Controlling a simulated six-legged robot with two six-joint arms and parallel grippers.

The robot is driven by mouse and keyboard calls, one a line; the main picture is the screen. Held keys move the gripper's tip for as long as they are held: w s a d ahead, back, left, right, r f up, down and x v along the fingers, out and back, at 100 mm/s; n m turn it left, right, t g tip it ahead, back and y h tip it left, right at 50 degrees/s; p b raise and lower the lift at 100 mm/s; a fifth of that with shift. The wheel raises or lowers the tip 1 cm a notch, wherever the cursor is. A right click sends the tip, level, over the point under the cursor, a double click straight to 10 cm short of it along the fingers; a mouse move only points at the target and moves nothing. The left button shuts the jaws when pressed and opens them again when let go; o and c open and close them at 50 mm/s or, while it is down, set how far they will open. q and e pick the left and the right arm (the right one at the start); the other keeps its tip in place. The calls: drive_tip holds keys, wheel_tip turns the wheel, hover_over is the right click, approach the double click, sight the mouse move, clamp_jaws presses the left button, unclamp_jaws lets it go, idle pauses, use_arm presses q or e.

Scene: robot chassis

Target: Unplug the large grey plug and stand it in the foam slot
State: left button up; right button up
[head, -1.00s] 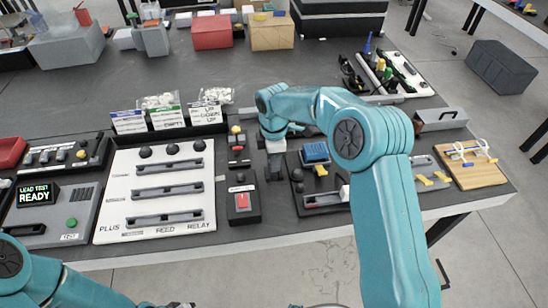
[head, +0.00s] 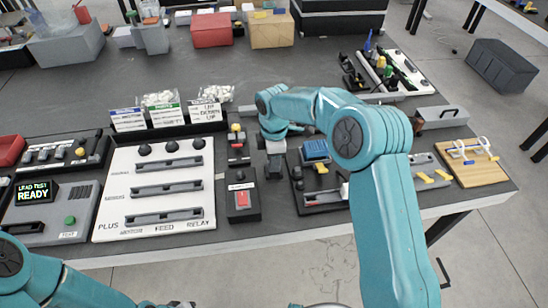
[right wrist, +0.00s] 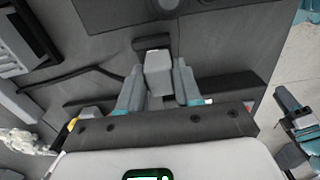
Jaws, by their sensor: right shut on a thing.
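My right gripper (head: 275,172) points down over the dark bench, between the red-switch box and the black panel. In the right wrist view my right gripper (right wrist: 159,82) is shut on a light grey block-shaped plug (right wrist: 158,66), with one finger on each side. A dark piece lies just beyond the plug's far end; I cannot tell whether they touch. The plug's socket and the foam slot cannot be made out with certainty. My left arm enters at the lower left of the head view, and only a dark bit of its gripper end shows at the bottom edge.
A white board (head: 125,190) with several black rails lies to the left. The red-switch box (head: 243,203) is close by my right gripper. A black panel (head: 312,200) with a blue block is to its right. A wooden board (head: 480,178) lies near the right edge.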

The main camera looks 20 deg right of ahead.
drive_tip(key=shift+f+b, duration=0.4)
drive_tip(key=shift+f, duration=0.3)
drive_tip(key=o, duration=1.1)
wheel_tip(320, 180, up, 16)
drive_tip(key=shift+r+p, duration=0.2)
drive_tip(key=shift+p, duration=0.25)
drive_tip(key=shift+w, duration=0.1)
